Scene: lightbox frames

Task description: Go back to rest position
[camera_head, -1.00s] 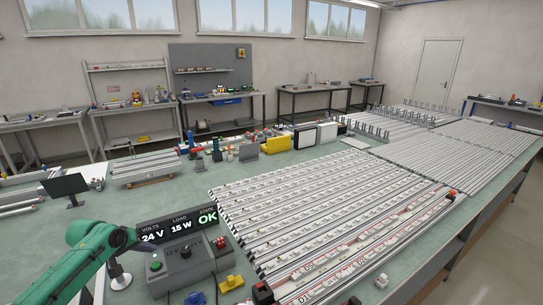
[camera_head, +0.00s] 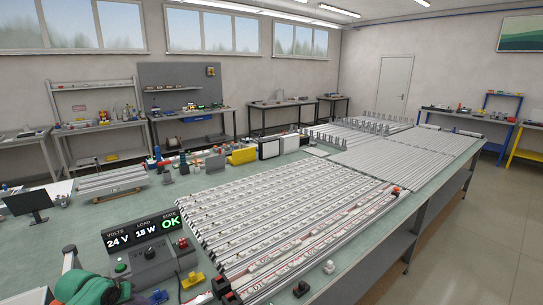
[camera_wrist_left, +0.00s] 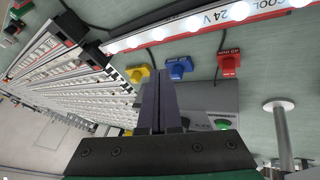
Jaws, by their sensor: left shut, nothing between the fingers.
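My left arm (camera_head: 88,288) shows as green links at the bottom left corner of the head view; its gripper is not clearly seen there. In the left wrist view my left gripper (camera_wrist_left: 158,88) has its two dark fingers together, with nothing between them. Behind the fingers is the grey tester box (camera_wrist_left: 200,100) with a green button. My right arm and right gripper are in neither view.
The tester box (camera_head: 150,268) shows 24 V and OK. Rows of LED strips (camera_head: 290,215) cover the bench's middle. Yellow (camera_wrist_left: 138,73), blue (camera_wrist_left: 180,67) and red (camera_wrist_left: 229,63) blocks and a lit strip (camera_wrist_left: 200,22) lie near my left gripper. A metal post (camera_wrist_left: 280,130) stands at right.

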